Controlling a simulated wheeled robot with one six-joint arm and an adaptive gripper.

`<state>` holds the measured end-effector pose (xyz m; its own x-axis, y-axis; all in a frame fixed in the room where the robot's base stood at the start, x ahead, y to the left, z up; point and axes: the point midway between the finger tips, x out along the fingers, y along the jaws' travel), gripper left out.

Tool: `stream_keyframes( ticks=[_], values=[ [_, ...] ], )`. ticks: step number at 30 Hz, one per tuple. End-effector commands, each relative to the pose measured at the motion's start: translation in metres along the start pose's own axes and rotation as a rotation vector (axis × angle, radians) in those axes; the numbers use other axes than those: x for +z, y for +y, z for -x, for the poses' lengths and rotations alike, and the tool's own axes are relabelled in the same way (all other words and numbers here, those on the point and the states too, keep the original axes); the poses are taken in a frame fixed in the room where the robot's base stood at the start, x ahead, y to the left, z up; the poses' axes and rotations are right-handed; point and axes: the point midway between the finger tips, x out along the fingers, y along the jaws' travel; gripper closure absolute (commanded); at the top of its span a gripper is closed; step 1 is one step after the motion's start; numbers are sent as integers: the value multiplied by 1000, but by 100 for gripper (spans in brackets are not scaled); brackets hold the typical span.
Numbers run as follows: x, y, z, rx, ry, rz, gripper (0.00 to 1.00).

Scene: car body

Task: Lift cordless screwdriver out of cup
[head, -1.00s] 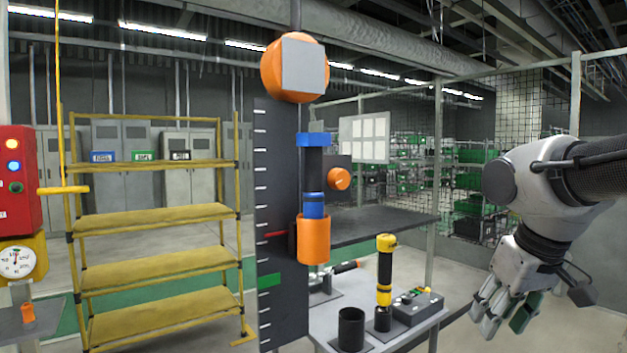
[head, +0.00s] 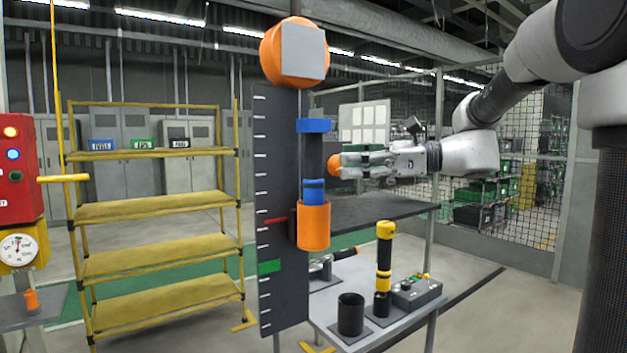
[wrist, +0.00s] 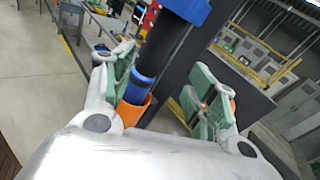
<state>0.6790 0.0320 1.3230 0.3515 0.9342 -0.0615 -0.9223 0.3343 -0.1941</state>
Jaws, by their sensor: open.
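A black and blue tool (head: 314,150), apparently the cordless screwdriver, stands upright in an orange cup (head: 314,226) on a dark vertical panel. Its blue base sits inside the cup; its wide blue head is on top. In the head view my gripper (head: 346,160) is level with the black handle, just to its right, fingers pointing left. In the wrist view the black handle (wrist: 165,42) appears between the open green-padded fingers, and the orange cup (wrist: 133,110) shows below. I cannot tell whether either finger touches the handle.
The dark panel (head: 282,130) carries an orange ball with a grey plate (head: 296,52) above the tool. An orange knob is partly behind my fingers. Below, a table holds a black cup (head: 351,315), a yellow and black tool (head: 384,260) and a control box (head: 415,292). Yellow shelves (head: 150,210) stand left.

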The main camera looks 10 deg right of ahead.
Motion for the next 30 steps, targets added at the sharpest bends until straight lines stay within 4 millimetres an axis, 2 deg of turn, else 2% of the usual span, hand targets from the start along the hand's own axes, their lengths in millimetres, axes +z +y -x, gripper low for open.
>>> stream_keyframes(
  ticks=[1, 2, 6, 14, 21, 30],
  values=[
    [13, 0, -2, 4, -48, -69, 42],
    [16, 1, -3, 9, -63, -108, 42],
    [18, 5, -8, 25, -69, -192, 42],
    [20, 6, -40, 27, -66, -196, 42],
    [24, 6, -75, 26, -64, -196, 42],
    [24, 5, -81, 22, -64, -195, 42]
  ],
)
